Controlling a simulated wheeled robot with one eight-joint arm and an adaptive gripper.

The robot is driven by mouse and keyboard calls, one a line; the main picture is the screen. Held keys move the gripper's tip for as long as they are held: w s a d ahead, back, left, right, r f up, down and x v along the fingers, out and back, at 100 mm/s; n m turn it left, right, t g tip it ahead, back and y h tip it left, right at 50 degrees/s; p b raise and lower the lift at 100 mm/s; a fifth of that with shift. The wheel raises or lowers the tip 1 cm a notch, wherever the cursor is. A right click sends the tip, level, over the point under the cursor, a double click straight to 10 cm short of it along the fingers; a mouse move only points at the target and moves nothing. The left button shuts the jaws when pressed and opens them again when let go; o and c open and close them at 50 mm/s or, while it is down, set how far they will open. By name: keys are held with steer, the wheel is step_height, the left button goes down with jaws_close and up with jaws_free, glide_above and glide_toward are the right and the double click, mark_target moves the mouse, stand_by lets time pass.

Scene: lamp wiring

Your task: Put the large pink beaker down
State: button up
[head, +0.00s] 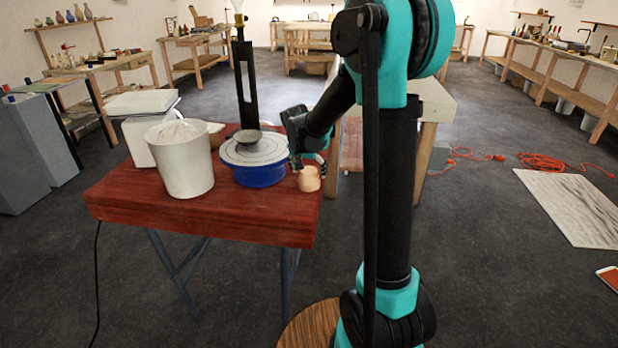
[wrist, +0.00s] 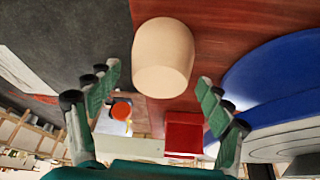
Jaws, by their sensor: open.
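The large pink beaker, a pale peach rounded cup (head: 309,178), stands on the red wooden table near its right edge, just right of the blue wheel. It also shows in the wrist view (wrist: 163,60), at the top middle, on the red tabletop close to the edge. My gripper (head: 308,161) is just above and behind it in the head view. In the wrist view my gripper (wrist: 158,83) has its two green-padded fingers spread wide, with the beaker beyond the tips and nothing held. No contact between fingers and beaker can be made out.
A blue wheel with a pale disc (head: 257,166) and a dark bowl (head: 247,142) is left of the beaker. A white bucket (head: 182,160) stands further left on the red table (head: 245,226). A wooden bench (head: 431,103) is behind my arm. The table front is clear.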

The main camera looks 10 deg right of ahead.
steer(key=shift+w+f, duration=0.1)
steer(key=shift+f, duration=0.15)
steer(key=shift+c, duration=0.5)
steer(key=c, duration=1.4)
steer(key=shift+o, duration=0.2)
steer(key=shift+r, duration=0.15)
